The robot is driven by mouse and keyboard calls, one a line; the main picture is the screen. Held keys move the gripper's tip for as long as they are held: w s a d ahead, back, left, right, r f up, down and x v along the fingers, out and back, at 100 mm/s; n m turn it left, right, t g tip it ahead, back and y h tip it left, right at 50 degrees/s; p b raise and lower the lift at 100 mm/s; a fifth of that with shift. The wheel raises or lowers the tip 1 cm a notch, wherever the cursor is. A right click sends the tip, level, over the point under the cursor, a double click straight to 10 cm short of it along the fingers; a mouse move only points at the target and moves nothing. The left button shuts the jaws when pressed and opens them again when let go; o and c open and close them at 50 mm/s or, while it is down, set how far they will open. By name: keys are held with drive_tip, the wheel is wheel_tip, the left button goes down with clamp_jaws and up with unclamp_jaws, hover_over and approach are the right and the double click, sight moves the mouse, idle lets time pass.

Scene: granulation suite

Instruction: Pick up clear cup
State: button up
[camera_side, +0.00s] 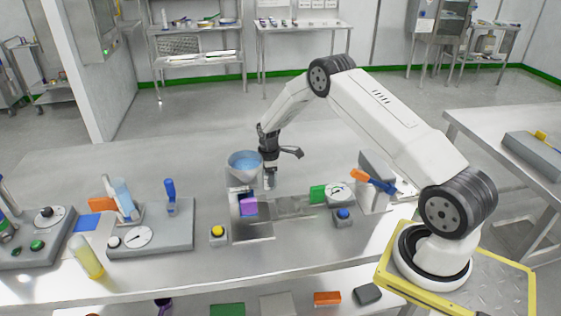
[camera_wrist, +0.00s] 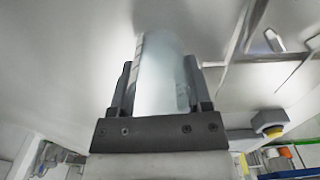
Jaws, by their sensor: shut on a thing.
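The clear cup (camera_wrist: 162,80) is a pale, see-through cylinder in the wrist view. It stands between the two dark fingers of my gripper (camera_wrist: 160,92), which are shut on it from both sides. In the side view my gripper (camera_side: 269,168) points down over the bench, just right of a blue-tinted bowl (camera_side: 245,164). The cup is small and hard to make out there. I cannot tell whether its base touches the bench.
A purple block (camera_side: 249,207) lies on the metal plate below. A yellow button (camera_side: 217,233) and a blue button box (camera_side: 344,216) flank it. A green block (camera_side: 318,194) is beside a dial. A yellowish tube (camera_side: 86,257) stands at the front left.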

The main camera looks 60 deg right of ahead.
drive_tip(key=shift+r, duration=0.9)
drive_tip(key=s+a+r, duration=0.2)
drive_tip(key=s+r, duration=0.3)
drive_tip(key=s, duration=0.1)
drive_tip(key=s+a+r, duration=0.2)
drive_tip(key=s+r, duration=0.4)
drive_tip(key=s, duration=0.1)
drive_tip(key=shift+s+a, duration=0.15)
drive_tip(key=shift+a, duration=0.1)
